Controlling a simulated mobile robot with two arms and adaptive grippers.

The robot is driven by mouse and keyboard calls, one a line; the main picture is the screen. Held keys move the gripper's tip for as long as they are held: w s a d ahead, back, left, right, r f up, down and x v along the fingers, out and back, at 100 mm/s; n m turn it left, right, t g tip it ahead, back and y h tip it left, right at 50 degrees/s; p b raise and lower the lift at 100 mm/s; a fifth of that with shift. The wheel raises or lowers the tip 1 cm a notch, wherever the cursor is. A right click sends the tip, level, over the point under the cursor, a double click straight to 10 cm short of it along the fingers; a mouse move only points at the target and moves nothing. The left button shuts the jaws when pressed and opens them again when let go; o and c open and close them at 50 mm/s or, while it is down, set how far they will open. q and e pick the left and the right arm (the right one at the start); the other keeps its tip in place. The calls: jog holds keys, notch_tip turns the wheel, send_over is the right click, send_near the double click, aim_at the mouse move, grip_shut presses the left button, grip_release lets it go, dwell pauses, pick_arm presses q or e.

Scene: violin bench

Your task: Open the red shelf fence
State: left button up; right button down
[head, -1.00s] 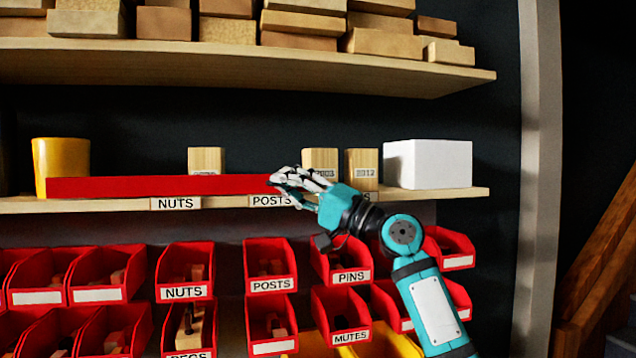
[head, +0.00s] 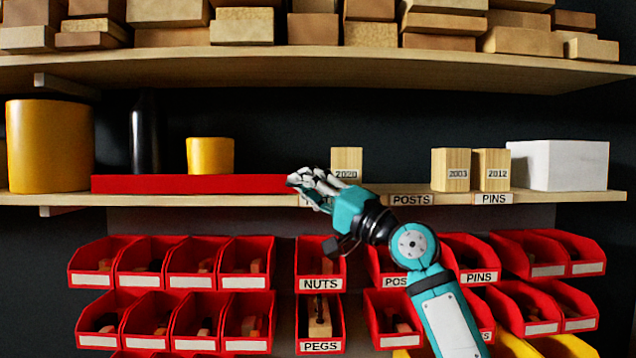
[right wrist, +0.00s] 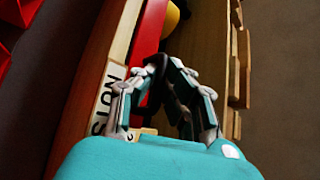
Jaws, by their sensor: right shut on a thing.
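The red shelf fence (head: 190,184) is a long low bar along the front edge of the middle shelf, on its left part. My right gripper (head: 300,180) is shut on the fence's right end. In the right wrist view the fence (right wrist: 149,35) runs away past the fingertips (right wrist: 158,68). Three wooden blocks stand right of the fence with nothing in front of two of them: 2020 (head: 346,160), 2003 (head: 450,168) and 2012 (head: 491,168). My left gripper is not in view.
The middle shelf (head: 570,196) also holds a large yellow cylinder (head: 48,145), a dark bottle (head: 145,135), a smaller yellow cup (head: 210,155) and a white box (head: 560,165). Wooden pieces fill the upper shelf (head: 300,72). Red bins (head: 320,260) hang below.

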jog(key=shift+w+a+f, duration=0.1)
jog(key=shift+a+f, duration=0.1)
jog(key=shift+f, duration=0.25)
jog(key=c, duration=1.7)
grip_release()
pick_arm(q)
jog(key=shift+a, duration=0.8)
pick_arm(e)
jog(key=shift+d+r, duration=0.1)
jog(key=shift+r, duration=0.1)
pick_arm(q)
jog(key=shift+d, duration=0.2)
pick_arm(e)
jog(key=v, duration=1.2)
